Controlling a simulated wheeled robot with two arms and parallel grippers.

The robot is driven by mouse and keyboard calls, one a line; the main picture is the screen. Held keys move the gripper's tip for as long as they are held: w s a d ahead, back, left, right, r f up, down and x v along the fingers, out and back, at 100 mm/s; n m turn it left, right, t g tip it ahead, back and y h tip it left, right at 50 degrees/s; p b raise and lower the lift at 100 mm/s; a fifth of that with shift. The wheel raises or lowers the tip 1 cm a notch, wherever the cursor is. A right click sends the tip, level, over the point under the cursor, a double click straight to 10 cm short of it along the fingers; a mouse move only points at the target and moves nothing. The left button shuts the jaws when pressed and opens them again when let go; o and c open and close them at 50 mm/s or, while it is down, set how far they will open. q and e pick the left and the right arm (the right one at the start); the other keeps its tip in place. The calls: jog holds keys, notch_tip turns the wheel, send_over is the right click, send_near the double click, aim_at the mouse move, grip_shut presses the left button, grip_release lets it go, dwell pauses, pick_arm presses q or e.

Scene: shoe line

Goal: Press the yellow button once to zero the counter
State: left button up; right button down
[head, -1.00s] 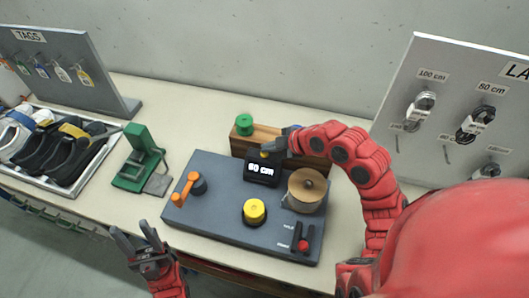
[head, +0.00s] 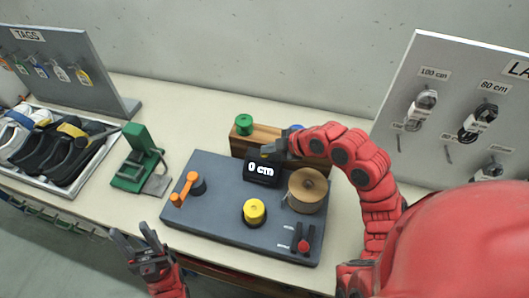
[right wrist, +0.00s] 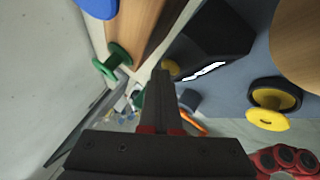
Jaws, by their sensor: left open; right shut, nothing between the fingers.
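The counter (head: 262,171) is a black box on the grey machine base, and its display reads "0 cm". The small yellow button (head: 264,155) is on top of the counter, partly hidden by my right gripper (head: 272,153). In the right wrist view the yellow button (right wrist: 171,68) shows just beyond the tips of my right gripper (right wrist: 160,78). That gripper is shut and empty, at or very near the button; I cannot tell whether it touches. My left gripper (head: 140,243) is open and empty, in front of the table's edge at lower left.
The machine base (head: 222,222) also carries an orange crank (head: 185,189), a yellow knob (head: 254,211), a brown spool (head: 307,188) and a red lever (head: 304,246). A wooden block (head: 268,138) with green and blue spools stands behind the counter. A green device (head: 139,160) stands left.

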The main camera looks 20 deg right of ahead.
aim_at(268, 156)
jog(key=shift+r+p, duration=0.35)
jog(key=shift+r, duration=0.55)
jog(key=shift+r, duration=0.1)
notch_tip(268, 156, up, 5)
jog(key=shift+f+p, duration=0.15)
jog(key=shift+p, duration=1)
